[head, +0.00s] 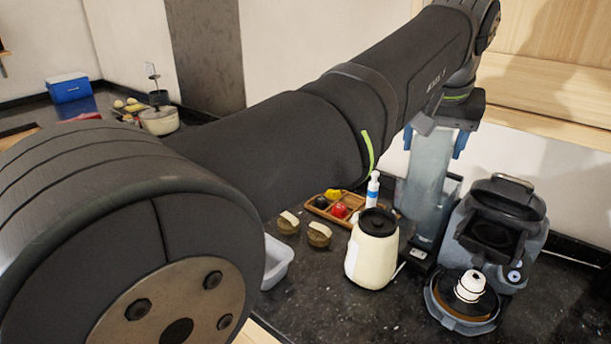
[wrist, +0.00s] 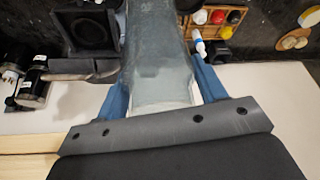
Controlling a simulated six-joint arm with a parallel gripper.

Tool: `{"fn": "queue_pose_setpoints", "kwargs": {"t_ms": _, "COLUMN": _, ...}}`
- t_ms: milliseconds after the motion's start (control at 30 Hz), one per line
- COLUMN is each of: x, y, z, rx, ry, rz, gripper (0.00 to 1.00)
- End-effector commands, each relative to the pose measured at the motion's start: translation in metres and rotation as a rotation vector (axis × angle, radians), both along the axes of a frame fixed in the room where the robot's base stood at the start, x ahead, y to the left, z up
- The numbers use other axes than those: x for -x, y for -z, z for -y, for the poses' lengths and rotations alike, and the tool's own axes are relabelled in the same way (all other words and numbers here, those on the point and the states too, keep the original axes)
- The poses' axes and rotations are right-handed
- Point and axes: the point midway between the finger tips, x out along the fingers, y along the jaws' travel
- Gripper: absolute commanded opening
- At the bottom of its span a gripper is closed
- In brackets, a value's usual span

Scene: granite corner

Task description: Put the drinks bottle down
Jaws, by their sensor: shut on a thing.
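The drinks bottle (head: 428,180) is tall, pale grey-blue and translucent. It hangs roughly upright below my gripper (head: 437,142) at the right of the head view. My gripper's blue fingers are shut on its upper part. In the wrist view the bottle (wrist: 160,55) runs away from the camera between the two blue fingers of my gripper (wrist: 165,88). Its lower end is close to the dark counter (head: 400,315), behind the cream jar and beside the coffee machine. I cannot tell whether its base touches anything.
A cream jar with a black lid (head: 368,258) stands left of the bottle, and a dark coffee machine (head: 512,215) right of it. A wooden tray (head: 325,212) with coloured items and a small white bottle (head: 373,190) are also close. The counter in front of the jar is clear.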

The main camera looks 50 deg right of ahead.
Motion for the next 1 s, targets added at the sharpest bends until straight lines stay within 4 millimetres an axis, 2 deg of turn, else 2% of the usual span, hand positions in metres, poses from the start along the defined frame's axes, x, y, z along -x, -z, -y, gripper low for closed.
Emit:
{"fn": "queue_pose_setpoints", "kwargs": {"t_ms": 33, "x": -0.013, "y": 0.008, "z": 0.004, "rx": -0.004, "ry": -0.006, "rz": 0.000, "gripper": 0.27}}
{"fn": "queue_pose_setpoints", "kwargs": {"t_ms": 200, "x": -0.050, "y": 0.032, "z": 0.019, "rx": -0.004, "ry": -0.007, "rz": -0.001, "gripper": 0.27}}
{"fn": "queue_pose_setpoints", "kwargs": {"t_ms": 400, "x": -0.081, "y": 0.052, "z": 0.032, "rx": -0.002, "ry": -0.004, "rz": 0.000, "gripper": 0.27}}
{"fn": "queue_pose_setpoints", "kwargs": {"t_ms": 567, "x": -0.088, "y": 0.060, "z": 0.035, "rx": -0.001, "ry": -0.001, "rz": 0.000, "gripper": 0.27}}
{"fn": "queue_pose_setpoints", "kwargs": {"t_ms": 800, "x": -0.088, "y": 0.093, "z": 0.035, "rx": -0.002, "ry": -0.001, "rz": 0.000, "gripper": 0.27}}
{"fn": "queue_pose_setpoints", "kwargs": {"t_ms": 1000, "x": -0.088, "y": 0.098, "z": 0.036, "rx": 0.001, "ry": -0.001, "rz": 0.000, "gripper": 0.27}}
